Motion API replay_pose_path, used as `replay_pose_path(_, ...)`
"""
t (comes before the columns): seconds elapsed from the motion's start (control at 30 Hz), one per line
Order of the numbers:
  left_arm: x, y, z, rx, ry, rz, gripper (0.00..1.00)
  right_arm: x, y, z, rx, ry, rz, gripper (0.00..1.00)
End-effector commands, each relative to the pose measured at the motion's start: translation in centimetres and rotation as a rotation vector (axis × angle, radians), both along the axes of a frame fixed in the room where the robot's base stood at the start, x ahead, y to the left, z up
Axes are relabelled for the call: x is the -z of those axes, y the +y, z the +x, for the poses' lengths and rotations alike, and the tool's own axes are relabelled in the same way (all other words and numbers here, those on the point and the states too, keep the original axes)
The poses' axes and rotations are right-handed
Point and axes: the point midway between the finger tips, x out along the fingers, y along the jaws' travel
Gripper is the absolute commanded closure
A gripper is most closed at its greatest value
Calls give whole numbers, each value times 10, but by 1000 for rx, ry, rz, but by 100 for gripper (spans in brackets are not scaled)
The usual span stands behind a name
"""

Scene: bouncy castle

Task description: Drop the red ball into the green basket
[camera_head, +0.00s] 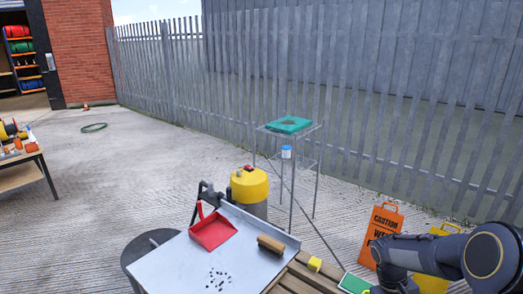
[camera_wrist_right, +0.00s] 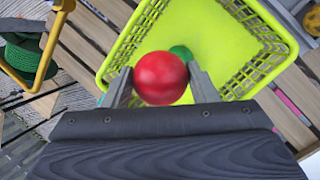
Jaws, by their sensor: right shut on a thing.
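The red ball (camera_wrist_right: 161,78) is held between the two fingers of my right gripper (camera_wrist_right: 162,84), which is shut on it. Behind the ball in the right wrist view is a yellow-green basket (camera_wrist_right: 112,62) with slotted walls. The ball overlaps the basket's opening near its lower rim in the picture; I cannot tell the height between them. A green round thing (camera_wrist_right: 182,53), partly hidden by the ball, shows inside the basket. In the head view my right arm comes in at the lower right, its fingers out of sight. My left gripper is not in view.
Wooden slats (camera_wrist_right: 285,115) lie around the basket. A yellow handle (camera_wrist_right: 45,60) and green coiled cord (camera_wrist_right: 22,60) are at its left.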

Motion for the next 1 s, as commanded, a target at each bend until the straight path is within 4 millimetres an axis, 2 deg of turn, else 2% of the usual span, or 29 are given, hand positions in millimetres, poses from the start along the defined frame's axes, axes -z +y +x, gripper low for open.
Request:
replay_pose_path(0.03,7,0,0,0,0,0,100,9,0,0,0,1,0,69)
replay_pose_path(0.33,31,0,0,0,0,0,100,44,0,0,0,1,0,69)
replay_pose_path(0.47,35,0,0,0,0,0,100,50,0,0,-1,0,0,69)
replay_pose_path(0.7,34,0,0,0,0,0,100,50,0,0,-1,0,0,69)
replay_pose_path(0.73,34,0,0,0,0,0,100,50,0,0,-1,0,0,46)
replay_pose_path(0.9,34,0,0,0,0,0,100,50,0,0,0,0,0,24)
replay_pose_path(1.0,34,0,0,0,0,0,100,50,0,0,0,0,0,22)
